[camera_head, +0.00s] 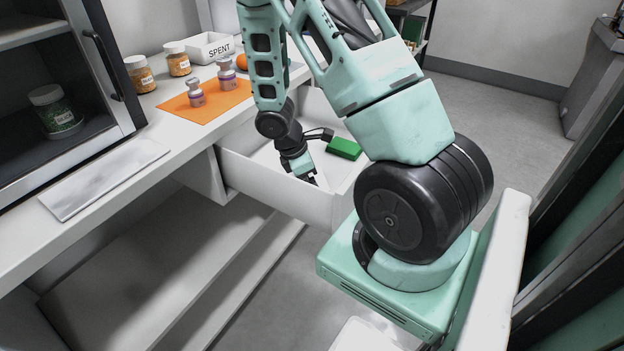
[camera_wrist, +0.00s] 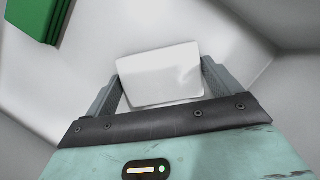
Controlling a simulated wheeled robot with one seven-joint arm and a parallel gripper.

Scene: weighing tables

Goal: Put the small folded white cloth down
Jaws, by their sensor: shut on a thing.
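The small folded white cloth (camera_wrist: 160,76) shows in the wrist view as a pale, rounded rectangle between the two fingers of my gripper (camera_wrist: 160,85). My gripper is shut on it. In the head view my gripper (camera_head: 308,177) reaches down inside the open white drawer (camera_head: 275,187), near its front wall. The cloth cannot be made out in the head view. I cannot tell whether the cloth touches the drawer floor.
A green block (camera_head: 344,148) lies in the drawer, also at the upper left of the wrist view (camera_wrist: 36,18).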

